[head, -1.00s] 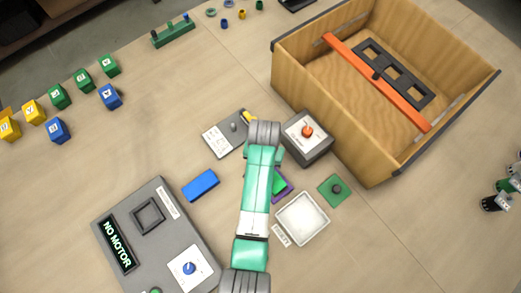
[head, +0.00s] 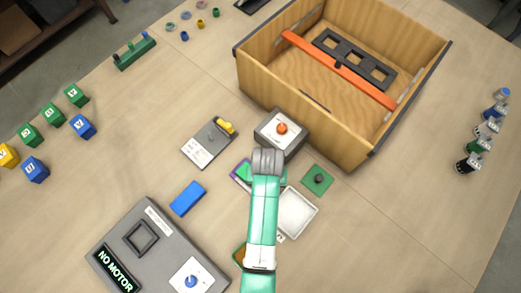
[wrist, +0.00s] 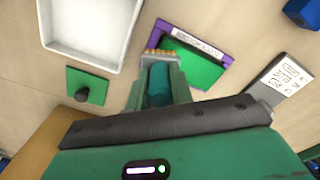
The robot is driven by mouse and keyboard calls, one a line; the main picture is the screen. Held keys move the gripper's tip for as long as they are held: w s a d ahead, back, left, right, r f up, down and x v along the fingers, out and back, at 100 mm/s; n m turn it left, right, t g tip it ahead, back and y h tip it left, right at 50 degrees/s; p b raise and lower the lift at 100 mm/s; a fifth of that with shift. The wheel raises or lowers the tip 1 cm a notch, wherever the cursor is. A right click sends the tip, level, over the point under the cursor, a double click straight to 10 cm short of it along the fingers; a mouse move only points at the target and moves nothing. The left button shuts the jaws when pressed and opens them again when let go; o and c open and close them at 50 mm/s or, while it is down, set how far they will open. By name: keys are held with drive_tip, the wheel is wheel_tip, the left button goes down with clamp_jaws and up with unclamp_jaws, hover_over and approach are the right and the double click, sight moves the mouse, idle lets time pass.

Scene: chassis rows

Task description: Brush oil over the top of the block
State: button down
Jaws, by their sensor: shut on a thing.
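My gripper (wrist: 158,80) is shut on a brush (wrist: 158,88), a teal cylinder with orange-brown bristles at its far end. In the head view my gripper (head: 266,165) hides the brush. The bristles appear over or beside a purple-edged piece (wrist: 217,28) with a green face and a pale label; contact cannot be told. This piece is partly hidden by my arm in the head view (head: 240,176). A plain blue block (head: 187,198) lies to its left. A shallow white tray (head: 297,213) lies right of my arm. Which one holds oil is unclear.
A grey box with a red knob (head: 281,130) stands just beyond my gripper, before a large wooden box (head: 300,112). A green plate with a dark knob (head: 317,180), a grey plate (head: 209,143) and a NO MOTOR console (head: 157,243) lie around. Several bottles stand far right.

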drive_tip(key=shift+s+d+f+b, duration=0.15)
drive_tip(key=shift+d+f+b, duration=0.05)
drive_tip(key=shift+b, duration=0.25)
drive_tip(key=shift+a+r, duration=0.2)
drive_tip(key=shift+r, duration=0.1)
drive_tip(key=w+a, duration=0.1)
drive_tip(key=w+a+f, duration=0.1)
drive_tip(key=shift+w+a, duration=0.15)
drive_tip(key=shift+a, duration=0.15)
drive_tip(key=shift+w+a+b, duration=0.55)
drive_tip(key=shift+w+a, duration=0.25)
drive_tip(key=shift+a, duration=0.3)
drive_tip(key=shift+w+a+b, duration=0.5)
drive_tip(key=shift+w+a, duration=0.35)
drive_tip(key=shift+a, duration=0.2)
drive_tip(key=shift+w+a+b, duration=0.55)
drive_tip(key=shift+w+a, duration=0.25)
drive_tip(key=shift+a, duration=0.3)
wheel_tip(320, 180, up, 3)
drive_tip(key=shift+s+f+p, duration=0.1)
drive_tip(key=shift+f+p, duration=0.05)
drive_tip(key=shift+p, duration=1.05)
wheel_tip(320, 180, up, 6)
drive_tip(key=p, duration=0.5)
drive_tip(key=shift+f+p, duration=0.25)
drive_tip(key=shift+p, duration=0.15)
